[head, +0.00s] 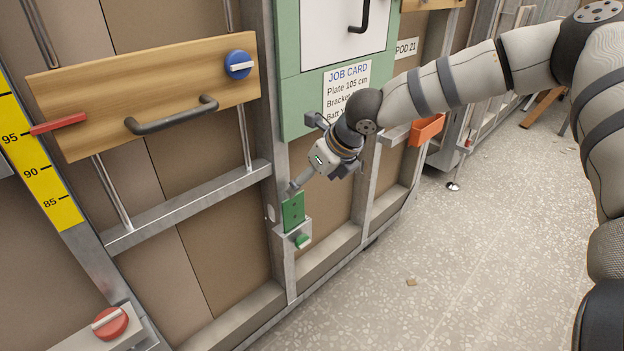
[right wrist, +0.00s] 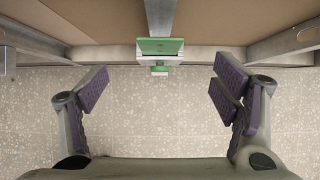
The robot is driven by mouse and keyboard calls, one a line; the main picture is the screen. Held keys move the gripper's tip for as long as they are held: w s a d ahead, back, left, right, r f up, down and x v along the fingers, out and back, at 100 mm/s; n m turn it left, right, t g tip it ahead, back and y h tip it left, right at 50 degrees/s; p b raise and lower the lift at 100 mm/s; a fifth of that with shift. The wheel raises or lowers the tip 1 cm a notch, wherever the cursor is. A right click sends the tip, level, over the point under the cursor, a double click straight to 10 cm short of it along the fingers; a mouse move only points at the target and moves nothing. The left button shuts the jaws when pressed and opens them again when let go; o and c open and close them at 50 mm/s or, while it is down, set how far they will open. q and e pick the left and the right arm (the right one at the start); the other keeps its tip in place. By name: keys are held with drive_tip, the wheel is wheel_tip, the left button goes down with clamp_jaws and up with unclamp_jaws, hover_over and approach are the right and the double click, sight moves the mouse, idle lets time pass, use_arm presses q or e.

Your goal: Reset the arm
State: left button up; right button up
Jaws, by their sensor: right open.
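My right arm reaches in from the right in the head view. Its right gripper (head: 312,158) is near the wall frame, above a small green plate (head: 293,213) on a metal upright. The right wrist view shows the gripper (right wrist: 162,88) with its two purple-padded fingers wide apart and nothing between them. The green plate (right wrist: 160,46) shows beyond the fingers in that view. A finger overlaps the upright just above the plate in the head view; I cannot tell whether it touches. My left gripper is not in view.
A wooden panel (head: 180,92) with a dark handle and blue knob hangs at the left, by a yellow scale (head: 38,165). A red knob (head: 109,322) is at lower left. A job card (head: 346,88) and orange bin (head: 427,130) are near my arm. The speckled floor (head: 470,260) is mostly clear.

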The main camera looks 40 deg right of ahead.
idle(0.5)
drive_tip(key=s+a+f+n+g+h+p, duration=0.1)
drive_tip(key=s+a+f+n+g+p, duration=0.2)
drive_tip(key=s+n, duration=0.45)
drive_tip(key=s+a+f+n+p, duration=0.1)
drive_tip(key=s+a+f+n, duration=0.2)
drive_tip(key=s+f+n, duration=0.4)
drive_tip(key=s+a+f+n+g+h+p, duration=0.1)
drive_tip(key=s+a+f+n+g+p, duration=0.15)
drive_tip(key=s+n, duration=0.5)
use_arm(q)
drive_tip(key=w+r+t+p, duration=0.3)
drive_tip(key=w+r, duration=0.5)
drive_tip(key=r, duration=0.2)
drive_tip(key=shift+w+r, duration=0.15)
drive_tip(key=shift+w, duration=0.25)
use_arm(e)
drive_tip(key=s+a+n+g, duration=0.1)
drive_tip(key=s+a+n, duration=0.2)
drive_tip(key=s, duration=0.9)
drive_tip(key=s+a+r+n+g+y, duration=0.1)
drive_tip(key=s+a+n+g, duration=0.1)
drive_tip(key=s+n, duration=0.7)
drive_tip(key=s+a, duration=0.1)
drive_tip(key=s, duration=0.3)
drive_tip(key=shift+n+y, duration=0.3)
drive_tip(key=shift+w+a, duration=0.1)
